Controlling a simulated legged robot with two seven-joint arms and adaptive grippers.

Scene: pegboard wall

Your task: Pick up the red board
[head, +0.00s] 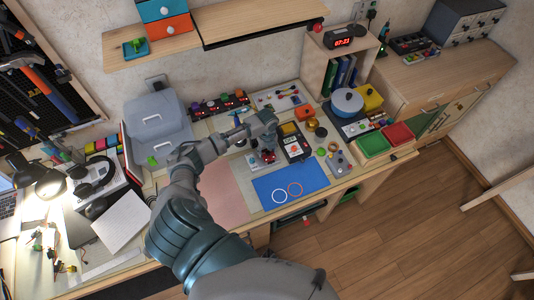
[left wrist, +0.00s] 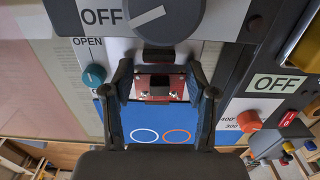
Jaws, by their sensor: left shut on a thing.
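The red board (left wrist: 160,84) is small, with a dark part and a bright metallic part on it. In the left wrist view it sits between the two dark fingers of my left gripper (left wrist: 158,92), which are shut on it. In the head view the red board (head: 267,156) shows under my left gripper (head: 265,140), mostly hidden by the fingers. I cannot tell whether it touches the surface below. My right gripper is not in view.
A blue mat (head: 305,178) with a white and an orange ring lies nearer the table's front edge. A dark panel with buttons (head: 293,143) stands just right of my gripper. A pink mat (head: 222,190) lies left. Green and red trays (head: 372,146) sit further right.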

